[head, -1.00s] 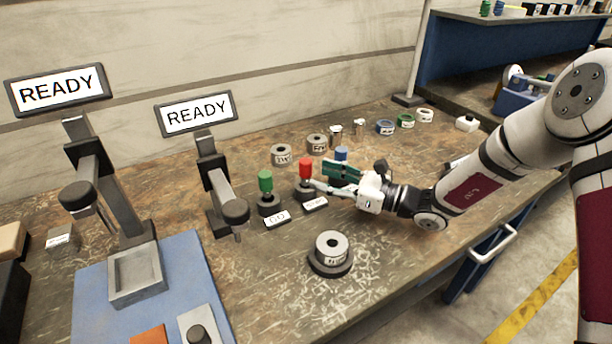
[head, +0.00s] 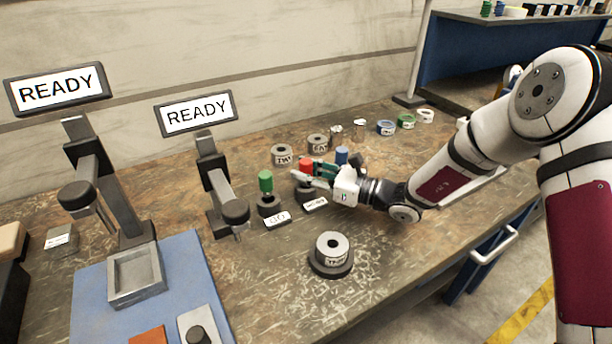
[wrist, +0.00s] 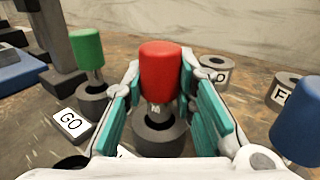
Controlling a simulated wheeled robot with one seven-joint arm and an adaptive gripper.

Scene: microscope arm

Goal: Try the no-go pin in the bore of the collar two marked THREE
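The red-handled no-go pin (wrist: 160,72) stands upright in its dark round holder (wrist: 160,135); the red handle also shows in the head view (head: 305,166). My gripper (wrist: 160,88) is open, with one teal-padded finger on each side of the red handle. In the head view my gripper (head: 312,174) reaches in from the right, low over the bench. A grey collar (head: 332,244) with a white label sits on a dark round stand (head: 331,265) at the front, its bore facing up. Its label is too small to read surely.
The green go pin (head: 265,182) stands left of the red one, behind a GO plate (head: 277,220). Two grey collars (head: 281,155) (head: 317,143) and a blue-topped item (head: 341,155) stand behind. Two gauge stands with READY screens (head: 198,111) are at left. The front right bench is clear.

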